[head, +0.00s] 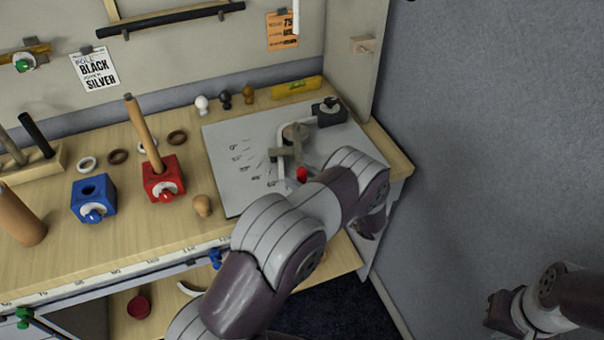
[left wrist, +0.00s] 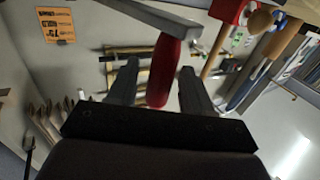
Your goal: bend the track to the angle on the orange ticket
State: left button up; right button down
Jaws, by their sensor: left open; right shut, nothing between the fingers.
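The orange ticket (head: 283,31) hangs on the back panel; it reads 75, and it also shows upside down in the left wrist view (left wrist: 56,26). A grey board (head: 232,187) with a fan of angle marks lies on the table. A pale bar, seemingly the track (head: 281,160), stands on it by a round brown post; its exact bend is unclear. A red handle (head: 302,174) shows beside my arm. In the left wrist view the red handle (left wrist: 164,65) sits between the spread fingers of my left gripper (left wrist: 158,82). My right gripper (head: 498,310) is shut and empty, away from the table.
A black clamp-like block (head: 329,112) and a yellow level (head: 297,88) are at the board's back. A red block with a wooden rod (head: 163,181), a blue block (head: 93,200) and a wooden knob (head: 203,205) stand left of the board. My left arm hides the board's front right.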

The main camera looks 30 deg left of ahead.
pick_arm(q)
jog(key=shift+a, duration=0.1)
grip_shut()
jog(key=shift+w+d+f+b, duration=0.25)
jog(key=shift+w+d+b, duration=0.15)
jog(key=shift+b, duration=0.35)
jog(key=shift+d+r, duration=0.1)
jog(key=shift+r, duration=0.2)
grip_release()
